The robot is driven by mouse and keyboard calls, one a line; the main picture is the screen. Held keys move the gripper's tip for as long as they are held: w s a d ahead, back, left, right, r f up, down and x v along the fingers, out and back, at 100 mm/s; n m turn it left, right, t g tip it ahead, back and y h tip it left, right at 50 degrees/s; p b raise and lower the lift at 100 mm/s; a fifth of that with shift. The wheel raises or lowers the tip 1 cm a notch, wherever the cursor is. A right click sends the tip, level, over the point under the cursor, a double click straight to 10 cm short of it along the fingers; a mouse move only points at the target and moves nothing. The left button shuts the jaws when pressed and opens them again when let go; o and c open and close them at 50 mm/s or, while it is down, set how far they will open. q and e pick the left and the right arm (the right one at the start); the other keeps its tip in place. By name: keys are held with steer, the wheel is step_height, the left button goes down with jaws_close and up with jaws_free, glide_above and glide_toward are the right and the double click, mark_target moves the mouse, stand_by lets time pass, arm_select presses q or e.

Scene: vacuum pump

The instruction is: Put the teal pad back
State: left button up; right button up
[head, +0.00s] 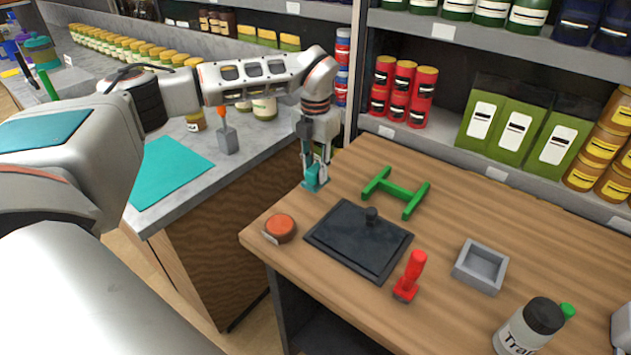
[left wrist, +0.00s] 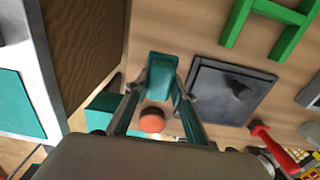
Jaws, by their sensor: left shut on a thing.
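The small teal pad (head: 316,184) is at the tips of my left gripper (head: 318,165), over the left back part of the wooden table. In the left wrist view the teal pad (left wrist: 162,66) sits between the two fingers of my left gripper (left wrist: 164,84), which are shut on it. The gripper points down; I cannot tell whether the pad touches the tabletop. A flat teal sheet (head: 168,172) lies on the grey counter to the left. My right gripper is not in view.
On the wooden table (head: 455,190) are an orange-red disc (head: 280,228), a black plate with a knob (head: 345,240), a green H-shaped frame (head: 395,192), a red tool (head: 411,275), a grey open box (head: 480,266) and a white bottle (head: 528,328). Stocked shelves stand behind.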

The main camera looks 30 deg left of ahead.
mark_target(316, 183)
arm_select(q)
step_height(316, 183, down, 4)
steer(key=shift+r, duration=0.1)
steer(key=shift+f, duration=0.2)
steer(key=shift+f, duration=0.2)
steer(key=o, duration=1.1)
steer(key=shift+c, duration=0.2)
